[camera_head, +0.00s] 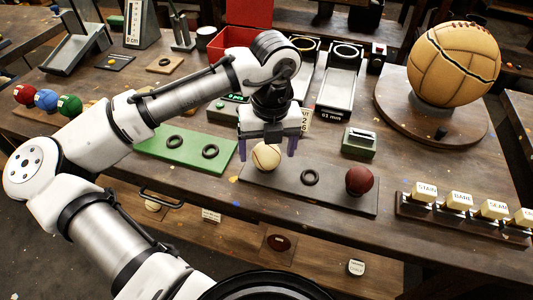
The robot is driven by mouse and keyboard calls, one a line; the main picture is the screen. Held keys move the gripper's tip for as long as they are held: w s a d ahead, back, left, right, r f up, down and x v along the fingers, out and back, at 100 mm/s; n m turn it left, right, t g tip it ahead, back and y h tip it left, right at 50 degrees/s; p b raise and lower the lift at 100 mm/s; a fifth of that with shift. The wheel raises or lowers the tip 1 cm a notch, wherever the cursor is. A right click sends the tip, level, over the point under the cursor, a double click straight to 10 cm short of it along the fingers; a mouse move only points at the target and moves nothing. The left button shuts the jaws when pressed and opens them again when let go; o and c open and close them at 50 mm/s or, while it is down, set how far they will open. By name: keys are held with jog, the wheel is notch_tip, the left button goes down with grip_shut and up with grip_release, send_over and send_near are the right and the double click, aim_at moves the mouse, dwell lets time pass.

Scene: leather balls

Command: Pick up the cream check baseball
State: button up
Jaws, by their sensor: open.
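The cream baseball (267,157) with a dark line on it sits at the left end of a dark grey mat (285,184) on the workbench. Its check pattern is too small to make out. My gripper (267,148) points down at the ball with its two purple-tipped fingers apart. One finger is on the ball's left and one on its right. The ball's top is partly hidden by my gripper. I cannot tell whether the fingers touch it.
On the same mat are a black ring (310,177) and a dark red ball (359,180). A green mat (180,148) with rings lies to the left. A small green device (359,143) stands behind the mat. A large tan ball (453,64) rests on a round board at right.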

aim_at(267, 147)
jog(key=shift+a+f, duration=0.1)
jog(key=shift+f, duration=1.1)
jog(key=c, duration=1.1)
notch_tip(267, 147, up, 20)
jog(key=p, duration=0.1)
